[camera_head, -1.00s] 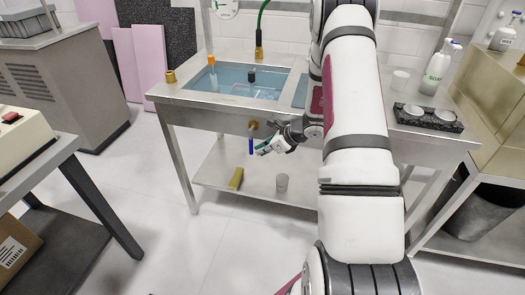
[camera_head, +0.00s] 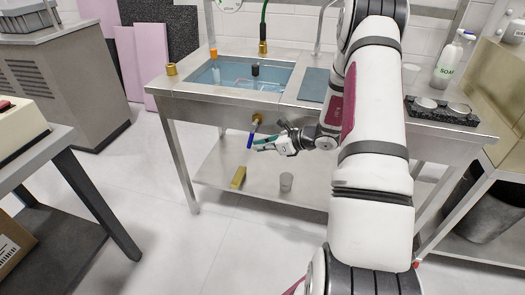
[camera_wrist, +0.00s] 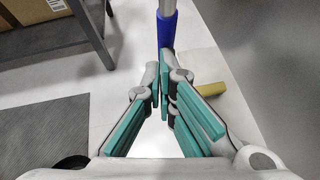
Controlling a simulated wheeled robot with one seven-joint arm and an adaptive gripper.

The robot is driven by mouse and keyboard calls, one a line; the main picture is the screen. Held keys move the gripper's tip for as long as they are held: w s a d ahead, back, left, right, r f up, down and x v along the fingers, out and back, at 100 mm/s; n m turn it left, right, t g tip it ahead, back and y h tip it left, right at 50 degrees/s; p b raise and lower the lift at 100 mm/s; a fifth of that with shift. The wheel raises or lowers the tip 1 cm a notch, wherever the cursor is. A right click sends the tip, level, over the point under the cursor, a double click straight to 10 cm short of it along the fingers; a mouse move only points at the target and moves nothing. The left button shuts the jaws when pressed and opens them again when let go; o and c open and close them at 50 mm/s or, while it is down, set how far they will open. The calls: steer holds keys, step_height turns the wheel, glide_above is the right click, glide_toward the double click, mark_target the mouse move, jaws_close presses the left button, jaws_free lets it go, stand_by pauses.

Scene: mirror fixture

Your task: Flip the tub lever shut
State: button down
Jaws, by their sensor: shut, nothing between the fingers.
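The tub lever has a blue grip (camera_head: 250,141) that hangs down and slightly left from a brass fitting (camera_head: 256,119) on the tub's front face. The tub (camera_head: 225,77) is a steel basin with water in it. In the wrist view the blue grip (camera_wrist: 166,30) and its grey stem stand at top centre, just past my fingertips. My gripper (camera_head: 261,144) is shut and empty, with teal finger pads, just right of the grip. It also shows in the wrist view (camera_wrist: 163,72). I cannot tell whether the fingertips touch the grip.
A soap bottle (camera_head: 447,63) and a black tray (camera_head: 440,111) are at the right of the counter. A dark-legged table (camera_head: 95,200) is at left. Open floor lies between.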

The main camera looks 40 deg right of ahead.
mark_target(249, 146)
steer(key=w+a+t+y+b, duration=0.1)
steer(key=b, duration=0.1)
steer(key=w+t+y+b, duration=0.1)
steer(key=t+b, duration=0.1)
steer(key=w+a+t+y+b, duration=0.1)
steer(key=t+b, duration=0.1)
steer(key=shift+w+a+f+m, duration=0.15)
steer(key=shift+a+f+m, duration=0.15)
steer(key=shift+f+m, duration=0.1)
steer(key=shift+w+a+r+m+t+y+p, duration=0.15)
steer(key=shift+w+a+r+t+y+p, duration=0.45)
steer(key=shift+w+r+t, duration=0.4)
steer(key=shift+w+a+r+m+t+y+p, duration=0.15)
steer(key=shift+w+a+r+t+y+p, duration=0.25)
steer(key=shift+w+a+r+t, duration=0.55)
steer(key=shift+s+d, duration=0.15)
steer(key=shift+f, duration=0.1)
